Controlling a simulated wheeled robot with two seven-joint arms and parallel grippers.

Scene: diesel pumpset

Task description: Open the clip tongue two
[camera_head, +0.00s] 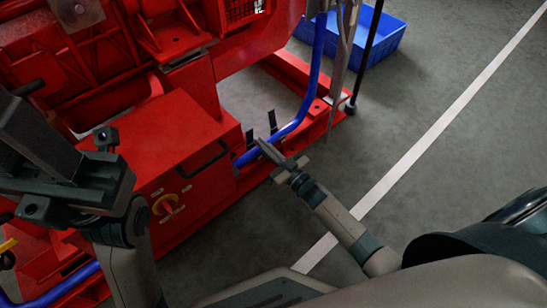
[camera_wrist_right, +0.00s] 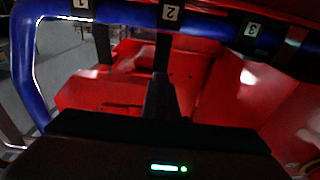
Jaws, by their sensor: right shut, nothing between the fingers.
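The blue pipe (camera_head: 293,127) runs low along the red pumpset, with black clips on it. In the right wrist view, labels 1, 2 and 3 mark the clips along the pipe (camera_wrist_right: 120,12). Clip tongue two (camera_wrist_right: 161,52) is a narrow dark strip beside label 2, in line with my shut right fingers (camera_wrist_right: 161,95). In the head view two black tongues stand up at the pipe; the nearer (camera_head: 249,139) appears to be tongue two. My right gripper (camera_head: 259,142) is shut and empty close to it; contact is unclear. My left gripper (camera_head: 65,178) is dark, at left, its jaw state unclear.
Another upright black tongue (camera_head: 272,122) stands farther along the pipe. A red box (camera_head: 185,165) with a black handle is left of the right gripper. A blue crate (camera_head: 375,42) and hanging hoses are at the back. Grey floor (camera_head: 430,120) at right is clear.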

